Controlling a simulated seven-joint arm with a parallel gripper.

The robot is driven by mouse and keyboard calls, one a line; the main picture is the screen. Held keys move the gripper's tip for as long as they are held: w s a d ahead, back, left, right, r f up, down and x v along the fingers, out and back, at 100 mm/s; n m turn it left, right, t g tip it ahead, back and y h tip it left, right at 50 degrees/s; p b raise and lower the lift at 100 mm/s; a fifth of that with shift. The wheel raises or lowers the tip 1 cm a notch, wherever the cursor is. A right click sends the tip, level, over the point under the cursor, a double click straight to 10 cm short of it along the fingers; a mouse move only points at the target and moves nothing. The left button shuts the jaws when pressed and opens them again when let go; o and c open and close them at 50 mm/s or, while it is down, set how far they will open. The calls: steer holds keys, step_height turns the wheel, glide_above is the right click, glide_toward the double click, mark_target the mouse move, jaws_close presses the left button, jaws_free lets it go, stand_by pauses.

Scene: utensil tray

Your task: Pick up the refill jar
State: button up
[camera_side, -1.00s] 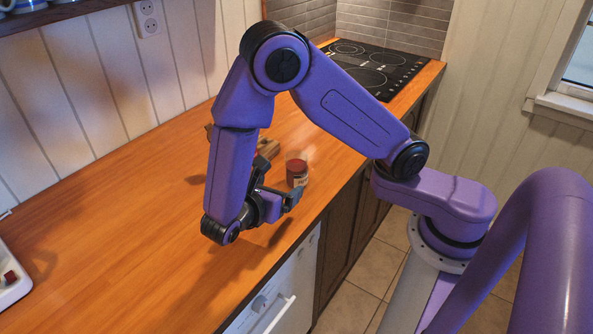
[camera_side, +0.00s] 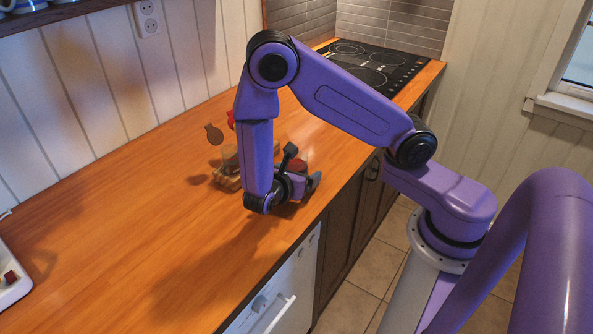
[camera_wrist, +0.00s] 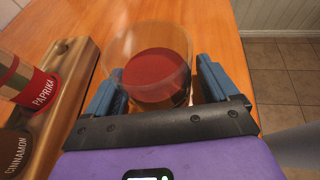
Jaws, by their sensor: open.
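The refill jar is a clear round jar with dark red contents. In the wrist view the jar (camera_wrist: 152,76) stands between the two fingers of my gripper (camera_wrist: 160,72), which is open. The fingers lie on either side of it; I cannot tell whether either touches it. In the side view the jar (camera_side: 298,165) is mostly hidden behind my gripper (camera_side: 303,168), with only some red showing.
A wooden rack (camera_wrist: 68,75) with jars labelled paprika (camera_wrist: 40,92) and cinnamon (camera_wrist: 15,150) is close on the left in the wrist view. The counter's front edge is near on the right.

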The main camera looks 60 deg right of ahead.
steer(key=shift+d+f, duration=0.1)
steer(key=shift+d, duration=0.05)
steer(key=c, duration=1.2)
steer(key=shift+o, duration=0.2)
step_height(320, 180, up, 2)
steer(key=s+r, duration=1.1)
steer(key=s, duration=0.3)
steer(key=shift+a, duration=0.35)
